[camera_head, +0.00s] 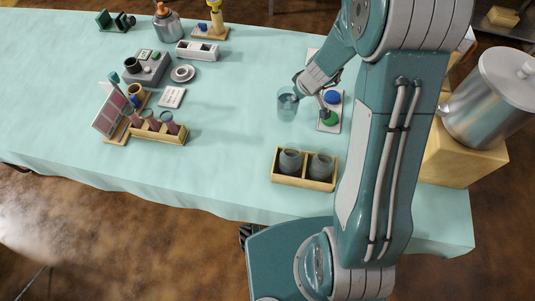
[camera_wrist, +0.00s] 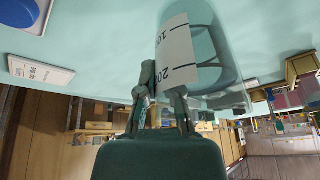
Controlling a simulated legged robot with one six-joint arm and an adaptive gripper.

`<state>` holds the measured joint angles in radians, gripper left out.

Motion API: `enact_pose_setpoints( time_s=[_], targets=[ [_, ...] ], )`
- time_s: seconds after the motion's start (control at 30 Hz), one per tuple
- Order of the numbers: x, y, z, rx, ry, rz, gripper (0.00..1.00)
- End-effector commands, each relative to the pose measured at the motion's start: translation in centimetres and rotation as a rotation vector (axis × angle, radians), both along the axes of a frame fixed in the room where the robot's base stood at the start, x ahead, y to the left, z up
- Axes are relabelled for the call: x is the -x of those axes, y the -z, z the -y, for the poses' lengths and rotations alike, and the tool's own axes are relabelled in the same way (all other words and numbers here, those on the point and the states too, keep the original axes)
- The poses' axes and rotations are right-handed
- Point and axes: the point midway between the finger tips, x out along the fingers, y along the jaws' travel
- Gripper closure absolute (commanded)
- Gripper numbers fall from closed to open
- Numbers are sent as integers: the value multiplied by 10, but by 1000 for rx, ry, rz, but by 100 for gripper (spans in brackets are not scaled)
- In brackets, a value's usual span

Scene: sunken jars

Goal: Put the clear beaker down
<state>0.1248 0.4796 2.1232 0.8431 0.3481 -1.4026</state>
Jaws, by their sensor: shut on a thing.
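The clear beaker (camera_head: 287,104) is a see-through, bluish cup over the teal-covered table (camera_head: 230,120), left of my arm. In the wrist view the beaker (camera_wrist: 215,45) fills the upper middle, with a white scale label on its side. My gripper (camera_head: 297,94) is at the right side of the beaker and shut on it. In the wrist view the fingers of my gripper (camera_wrist: 163,82) meet at the beaker's wall by the label. I cannot tell whether the beaker's base touches the table.
A white board with a blue button (camera_head: 332,97) and a green button (camera_head: 330,118) lies just right of the beaker. A wooden box (camera_head: 304,181) with two grey jars stands in front. A tube rack (camera_head: 158,138) is to the left. The cloth left of the beaker is clear.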

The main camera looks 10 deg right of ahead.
Motion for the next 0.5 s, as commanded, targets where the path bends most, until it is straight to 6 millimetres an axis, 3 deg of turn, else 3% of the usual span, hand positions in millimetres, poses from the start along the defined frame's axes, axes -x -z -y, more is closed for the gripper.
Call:
enact_pose_setpoints(
  time_s=[0.5],
  targets=[
    [67,-46,-90,3,-926,5,100]
  ],
)
